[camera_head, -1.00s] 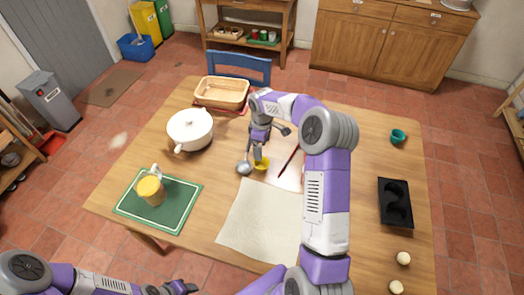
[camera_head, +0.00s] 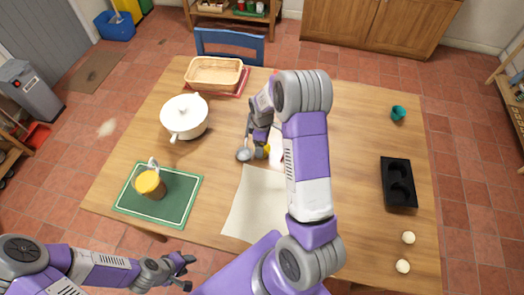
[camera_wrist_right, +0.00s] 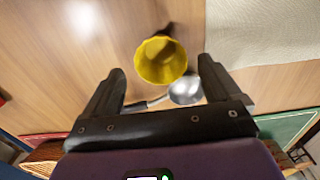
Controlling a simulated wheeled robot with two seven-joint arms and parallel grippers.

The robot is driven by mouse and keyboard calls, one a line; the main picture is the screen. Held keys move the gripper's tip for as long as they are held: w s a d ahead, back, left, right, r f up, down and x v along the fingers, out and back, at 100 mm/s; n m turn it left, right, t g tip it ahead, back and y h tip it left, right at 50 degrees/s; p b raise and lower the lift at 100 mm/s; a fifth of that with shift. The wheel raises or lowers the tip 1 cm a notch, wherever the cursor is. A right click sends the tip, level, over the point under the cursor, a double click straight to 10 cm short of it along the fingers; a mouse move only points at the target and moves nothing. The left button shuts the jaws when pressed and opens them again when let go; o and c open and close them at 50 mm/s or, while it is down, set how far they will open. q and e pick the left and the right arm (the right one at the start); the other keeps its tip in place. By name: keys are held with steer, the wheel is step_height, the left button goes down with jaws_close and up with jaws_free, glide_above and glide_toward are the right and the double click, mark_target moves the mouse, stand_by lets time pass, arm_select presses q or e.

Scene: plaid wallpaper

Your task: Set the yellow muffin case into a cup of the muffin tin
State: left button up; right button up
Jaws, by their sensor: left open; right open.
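The yellow muffin case (camera_head: 262,152) is on the table, partly hidden by my right gripper (camera_head: 256,146) in the head view. In the right wrist view the yellow case (camera_wrist_right: 161,60) shows its open, fluted mouth, empty, between and just beyond the two fingertips. My right gripper (camera_wrist_right: 160,74) is open, with a gap to the case on both sides. The black muffin tin (camera_head: 411,183) lies at the right of the table, its cups empty. My left gripper (camera_head: 184,272) is open and empty, low at the left, off the table's front edge.
A ladle (camera_wrist_right: 185,91) lies close beside the yellow case. A white pot (camera_head: 184,118), a basket (camera_head: 214,73), a green mat (camera_head: 183,208) with a yellow-topped jar (camera_head: 150,184), and a cream cloth (camera_head: 255,205) are around. A teal cup-like thing (camera_head: 398,113) and two pale balls (camera_head: 408,238) are near the tin.

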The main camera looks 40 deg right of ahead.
step_height(320, 180, down, 4)
steer(key=shift+f+b, duration=0.2)
steer(key=shift+b, duration=0.15)
steer(key=shift+r, duration=0.1)
steer(key=c, duration=1.1)
steer(key=shift+o, duration=0.2)
